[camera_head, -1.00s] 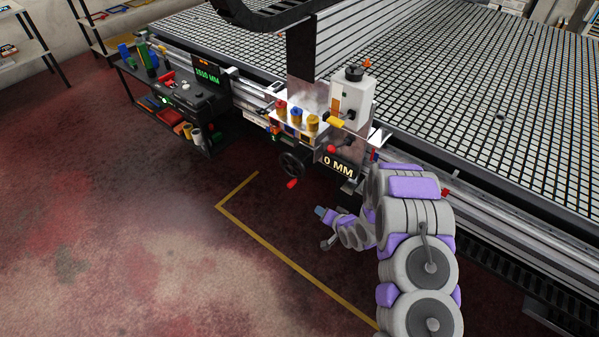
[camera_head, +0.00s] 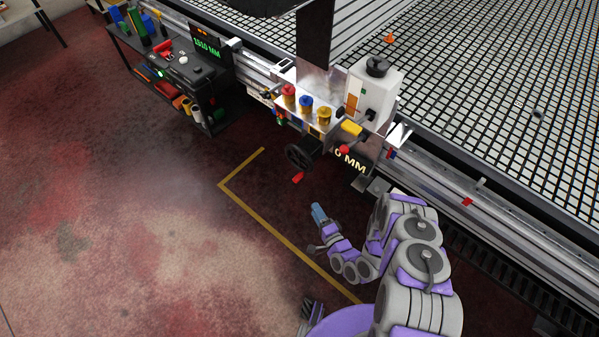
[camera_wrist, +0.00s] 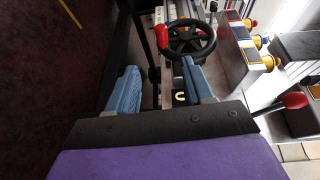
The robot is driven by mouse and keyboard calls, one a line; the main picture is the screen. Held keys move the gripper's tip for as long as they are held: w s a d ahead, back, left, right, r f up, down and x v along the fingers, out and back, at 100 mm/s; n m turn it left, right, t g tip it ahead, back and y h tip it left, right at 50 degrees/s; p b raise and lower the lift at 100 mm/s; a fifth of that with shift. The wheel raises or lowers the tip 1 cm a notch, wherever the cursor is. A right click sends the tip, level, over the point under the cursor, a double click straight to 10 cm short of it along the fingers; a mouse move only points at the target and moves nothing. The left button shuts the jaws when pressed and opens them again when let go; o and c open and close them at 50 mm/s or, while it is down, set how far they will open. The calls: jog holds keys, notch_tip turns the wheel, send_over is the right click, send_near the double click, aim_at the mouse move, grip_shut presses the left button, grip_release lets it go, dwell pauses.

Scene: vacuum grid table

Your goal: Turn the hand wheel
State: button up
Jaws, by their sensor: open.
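The black hand wheel (camera_head: 304,152) is on the front of the machine below the colored knobs, with a red handle (camera_head: 297,178) hanging at its lower side. In the wrist view the hand wheel (camera_wrist: 190,39) is ahead of the jaws, near the top, and its red handle (camera_wrist: 162,36) is on its left. My gripper (camera_head: 319,212) is below and right of the wheel in the head view, apart from it. In the wrist view my gripper (camera_wrist: 163,90) has its two blue fingers spread with nothing between them.
Red, blue and yellow knobs (camera_head: 306,104) sit on the machine above the wheel. A red-tipped lever (camera_wrist: 294,100) is at the right in the wrist view. A tool cart (camera_head: 190,80) stands left. The floor inside the yellow line (camera_head: 262,225) is clear.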

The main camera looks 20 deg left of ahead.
aim_at(297, 179)
jog(key=b+x, duration=0.1)
jog(key=x, duration=1.5)
jog(key=shift+w+b, duration=0.2)
jog(key=shift+b, duration=0.15)
jog(key=shift+w+a, duration=0.25)
jog(key=shift+a, duration=0.25)
jog(key=shift+d, duration=0.15)
jog(key=c, duration=0.5)
grip_shut()
jog(key=shift+s+f, duration=0.1)
